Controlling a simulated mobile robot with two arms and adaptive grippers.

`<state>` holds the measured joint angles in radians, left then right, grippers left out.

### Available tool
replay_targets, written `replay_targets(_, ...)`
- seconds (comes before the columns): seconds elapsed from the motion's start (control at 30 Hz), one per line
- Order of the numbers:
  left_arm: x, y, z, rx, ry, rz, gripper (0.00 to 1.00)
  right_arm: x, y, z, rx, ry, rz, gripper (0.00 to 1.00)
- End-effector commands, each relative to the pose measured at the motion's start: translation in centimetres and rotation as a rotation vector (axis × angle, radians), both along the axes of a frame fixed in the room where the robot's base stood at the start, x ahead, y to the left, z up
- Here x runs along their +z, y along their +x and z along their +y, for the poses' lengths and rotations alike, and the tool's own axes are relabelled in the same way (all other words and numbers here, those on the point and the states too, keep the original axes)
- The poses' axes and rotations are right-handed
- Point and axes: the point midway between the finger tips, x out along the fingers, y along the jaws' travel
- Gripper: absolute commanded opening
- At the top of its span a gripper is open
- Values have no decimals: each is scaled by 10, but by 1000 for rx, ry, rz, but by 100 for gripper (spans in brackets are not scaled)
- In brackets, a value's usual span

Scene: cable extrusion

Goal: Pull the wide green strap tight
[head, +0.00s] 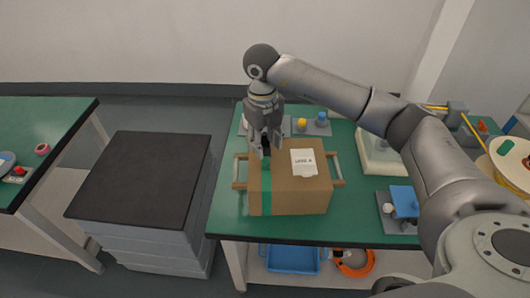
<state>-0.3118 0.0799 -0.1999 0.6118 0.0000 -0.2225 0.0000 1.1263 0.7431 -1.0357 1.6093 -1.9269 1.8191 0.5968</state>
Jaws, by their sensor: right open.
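A brown cardboard box (300,191) with a white label (303,163) on top sits on a green table, between wooden side rails. The wide green strap (265,190) runs over the left part of the box top and down its front face. My right gripper (266,150) points down above the box's top, at the far part of the strap. It is open. Its fingertips partly cover the strap, and I cannot tell whether they touch it. My left gripper is out of view.
A grey plate with a yellow knob (302,123) and a blue knob (322,116) lies behind the box. A blue block (404,198) stands at the right. A black-topped cabinet (135,180) and another green table (40,128) are on the left. The table's front left is clear.

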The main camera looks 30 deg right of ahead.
Motion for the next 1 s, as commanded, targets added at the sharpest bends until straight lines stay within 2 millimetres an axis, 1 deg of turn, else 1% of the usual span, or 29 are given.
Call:
replay_targets(0.07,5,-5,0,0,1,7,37,-14,-1,-1,0,0,4,40)
replay_targets(0.17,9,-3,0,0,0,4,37,-31,-1,-1,1,2,3,40)
replay_targets(0.3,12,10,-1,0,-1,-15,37,-48,0,-1,0,2,2,40)
replay_targets(0.4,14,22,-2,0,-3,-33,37,-55,0,-1,2,2,-1,40)
replay_targets(0.47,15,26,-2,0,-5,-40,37,-57,0,-2,2,2,-1,40)
replay_targets(0.7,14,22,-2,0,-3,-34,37,-58,1,-2,2,2,-2,40)
replay_targets(0.77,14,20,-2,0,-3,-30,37,-58,1,-2,2,2,-2,34)
replay_targets(1.0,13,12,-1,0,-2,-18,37,-57,1,-1,2,2,-2,3)
